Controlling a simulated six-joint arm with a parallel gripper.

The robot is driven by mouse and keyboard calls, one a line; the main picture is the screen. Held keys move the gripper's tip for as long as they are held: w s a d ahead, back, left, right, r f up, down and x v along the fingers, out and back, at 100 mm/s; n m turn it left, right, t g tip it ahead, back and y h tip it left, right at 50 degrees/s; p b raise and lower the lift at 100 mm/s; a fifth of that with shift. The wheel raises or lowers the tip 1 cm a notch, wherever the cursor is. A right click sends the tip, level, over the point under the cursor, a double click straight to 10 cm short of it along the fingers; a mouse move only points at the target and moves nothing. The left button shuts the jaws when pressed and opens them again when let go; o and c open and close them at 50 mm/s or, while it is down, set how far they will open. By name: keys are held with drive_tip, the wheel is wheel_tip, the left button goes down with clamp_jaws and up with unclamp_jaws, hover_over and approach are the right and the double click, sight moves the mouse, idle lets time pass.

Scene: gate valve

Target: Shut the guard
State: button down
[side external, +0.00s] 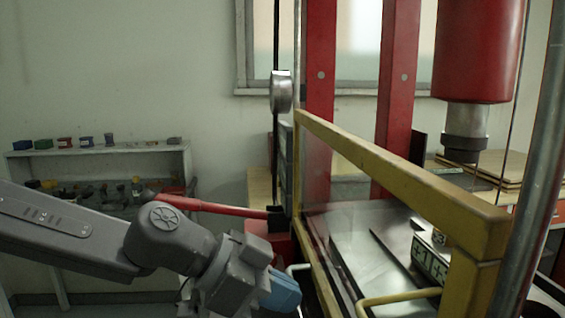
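The guard (400,175) is a yellow frame with a clear panel, standing upright at the front of a red press. Its top rail runs from the centre toward the lower right. A yellow bar handle (400,297) shows low on it. I cannot tell how far the guard stands open. My gripper (278,292) is at the bottom centre, just left of the guard's lower left part. A blue part shows at its end. Its fingers are not clear, so I cannot tell whether it touches anything.
The red press ram (477,50) hangs at the upper right above a metal bed (375,245). A red lever (215,205) sticks out left above my wrist. A grey pole (540,150) stands at the right. A shelf (95,160) with small items stands back left.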

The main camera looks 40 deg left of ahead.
drive_tip(key=shift+f, duration=0.2)
drive_tip(key=s+a+r, duration=0.6)
drive_tip(key=r, duration=0.4)
drive_tip(key=s+a+f+n+g+y, duration=0.1)
drive_tip(key=s+a+f+n+y, duration=0.2)
drive_tip(key=a+f, duration=0.4)
drive_tip(key=s+a+f+n+g+y, duration=0.1)
drive_tip(key=s+a+f+n+y, duration=0.3)
drive_tip(key=a+f, duration=0.4)
drive_tip(key=shift+a+n+y, duration=0.15)
drive_tip(key=shift+n+y, duration=0.35)
drive_tip(key=shift+n, duration=0.5)
drive_tip(key=shift+w+f, duration=0.1)
